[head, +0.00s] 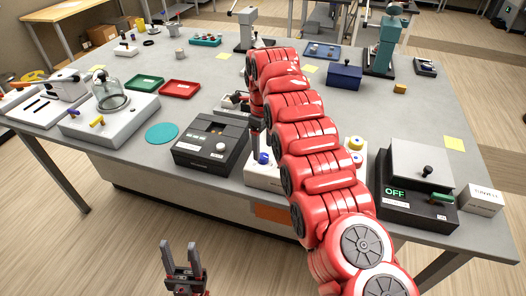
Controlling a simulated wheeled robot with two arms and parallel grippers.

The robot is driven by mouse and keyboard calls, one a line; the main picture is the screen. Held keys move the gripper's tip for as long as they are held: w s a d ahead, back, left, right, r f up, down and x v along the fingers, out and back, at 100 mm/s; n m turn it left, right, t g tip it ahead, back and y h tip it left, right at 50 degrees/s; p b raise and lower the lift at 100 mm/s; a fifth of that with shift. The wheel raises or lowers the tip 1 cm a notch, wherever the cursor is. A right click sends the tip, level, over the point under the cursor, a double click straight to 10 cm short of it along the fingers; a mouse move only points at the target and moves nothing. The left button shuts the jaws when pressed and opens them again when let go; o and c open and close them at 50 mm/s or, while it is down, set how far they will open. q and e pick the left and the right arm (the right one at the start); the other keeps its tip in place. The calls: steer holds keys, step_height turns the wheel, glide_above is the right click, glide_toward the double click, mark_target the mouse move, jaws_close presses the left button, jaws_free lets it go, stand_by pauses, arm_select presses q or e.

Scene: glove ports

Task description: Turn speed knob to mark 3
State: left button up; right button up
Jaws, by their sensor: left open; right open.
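I cannot read which knob is the speed knob, and mark 3 is too small to make out. A white device (256,179), mostly hidden behind my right arm, has a blue knob (263,158) at its left and a yellow knob (355,143) at its right. A black box (186,151) to its left carries a pale round knob (220,147). My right gripper (255,145) points down just above the blue knob, partly hidden by its arm; contact cannot be told. My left gripper (180,248) is open and empty, pointing up in front of the table.
A black unit with an OFF display (395,192) and a green handle stands at the right. A glass-domed device (110,95), a teal disc (162,133) and red and green trays (180,88) lie left. My red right arm crosses the middle of the table (225,103).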

mark_target(263, 156)
step_height(263, 156, up, 14)
steer(key=p, duration=1.3)
steer(key=shift+r+p, duration=0.25)
steer(key=shift+p, duration=0.1)
